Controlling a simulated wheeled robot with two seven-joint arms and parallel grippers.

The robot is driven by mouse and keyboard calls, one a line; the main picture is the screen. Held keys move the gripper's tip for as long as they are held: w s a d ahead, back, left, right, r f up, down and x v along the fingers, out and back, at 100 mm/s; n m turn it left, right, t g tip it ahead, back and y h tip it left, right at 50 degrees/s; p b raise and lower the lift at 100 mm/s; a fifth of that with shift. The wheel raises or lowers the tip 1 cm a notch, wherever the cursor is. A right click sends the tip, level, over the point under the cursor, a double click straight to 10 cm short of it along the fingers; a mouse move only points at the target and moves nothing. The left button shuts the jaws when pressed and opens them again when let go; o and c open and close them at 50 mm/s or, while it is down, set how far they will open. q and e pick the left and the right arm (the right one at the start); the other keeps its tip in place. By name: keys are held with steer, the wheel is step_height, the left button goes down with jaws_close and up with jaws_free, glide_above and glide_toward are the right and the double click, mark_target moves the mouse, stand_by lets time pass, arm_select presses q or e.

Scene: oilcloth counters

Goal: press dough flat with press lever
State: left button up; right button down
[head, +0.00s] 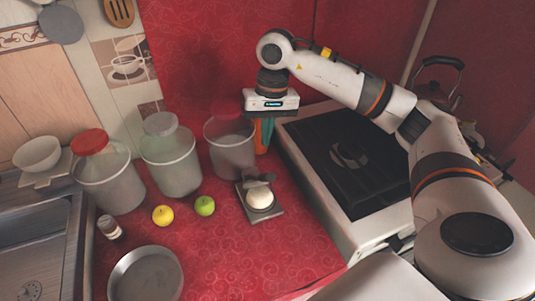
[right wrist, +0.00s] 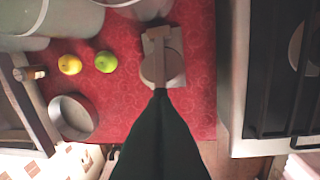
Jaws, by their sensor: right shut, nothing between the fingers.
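The dough press (head: 275,211) is a small grey plate on the red counter, with a grey lever (head: 258,181) at its back. A round, pale ball of dough (head: 260,198) sits on the plate, still domed. In the right wrist view the press (right wrist: 178,78), the pale dough (right wrist: 150,70) and the lever (right wrist: 157,42) lie just beyond the fingertips. My right gripper (head: 264,148) points down, shut and empty, above and behind the press. In the right wrist view its dark fingers (right wrist: 160,95) are together and overlap the dough's near edge. My left gripper is not in view.
Several clear canisters (head: 170,170) stand along the back wall. A yellow fruit (head: 163,215), a green apple (head: 205,206), a small shaker (head: 110,228) and a round pan (head: 146,276) are left of the press. The stove (head: 350,165) is right; the sink (head: 35,245) is left.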

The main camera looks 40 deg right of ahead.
mark_target(260, 177)
steer(key=s+f, duration=0.1)
steer(key=s+a+f+p, duration=0.1)
steer(key=f, duration=0.1)
steer(key=shift+a+f, duration=0.15)
steer(key=shift+s+a+f, duration=0.2)
steer(key=shift+s+f, duration=0.15)
steer(key=shift+f, duration=0.1)
